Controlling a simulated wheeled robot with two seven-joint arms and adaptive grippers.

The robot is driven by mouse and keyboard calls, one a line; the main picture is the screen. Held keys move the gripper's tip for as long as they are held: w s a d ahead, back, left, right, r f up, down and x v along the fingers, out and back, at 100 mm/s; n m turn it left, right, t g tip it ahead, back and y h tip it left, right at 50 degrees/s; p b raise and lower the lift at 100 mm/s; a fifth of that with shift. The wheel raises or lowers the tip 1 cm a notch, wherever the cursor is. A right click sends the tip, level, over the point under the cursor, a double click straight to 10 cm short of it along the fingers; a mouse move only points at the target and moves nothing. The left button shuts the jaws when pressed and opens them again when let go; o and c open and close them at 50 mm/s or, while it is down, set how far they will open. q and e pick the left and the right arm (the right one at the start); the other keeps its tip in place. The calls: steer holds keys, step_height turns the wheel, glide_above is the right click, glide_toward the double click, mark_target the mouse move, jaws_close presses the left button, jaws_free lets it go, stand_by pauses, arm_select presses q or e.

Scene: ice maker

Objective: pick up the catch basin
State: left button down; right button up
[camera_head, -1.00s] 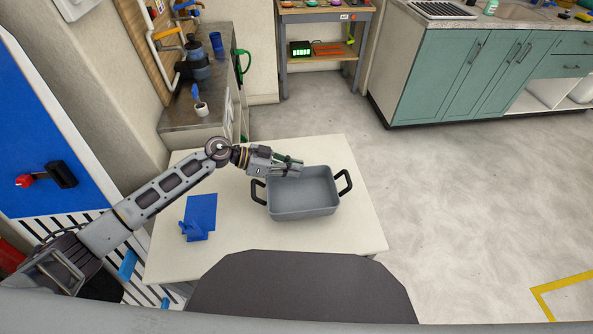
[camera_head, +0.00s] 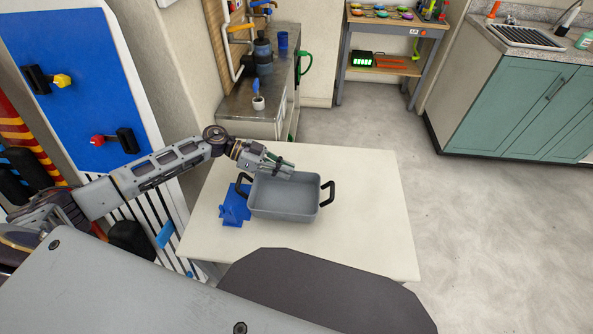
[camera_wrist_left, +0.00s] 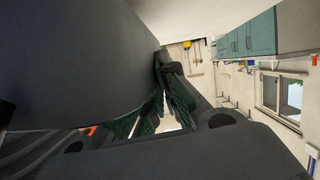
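The catch basin (camera_head: 285,199) is a grey rectangular pan with black side handles, at the white table in the head view. My left gripper (camera_head: 281,167) is at its back-left rim and appears shut on it. The basin's left handle overlaps a blue stand in the picture. I cannot tell whether the basin is clear of the tabletop. In the left wrist view a large dark grey surface, likely the basin (camera_wrist_left: 75,60), fills the upper left beside the green-padded fingers (camera_wrist_left: 160,108). My right gripper is not in view.
The blue stand (camera_head: 233,209) is on the white table (camera_head: 375,215), close to the basin's left side. The table's right part is bare. A metal counter (camera_head: 235,105) with a small cup (camera_head: 258,103) stands behind. Open floor lies right.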

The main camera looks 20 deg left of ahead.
arm_select(q)
steer(key=shift+a, duration=0.45)
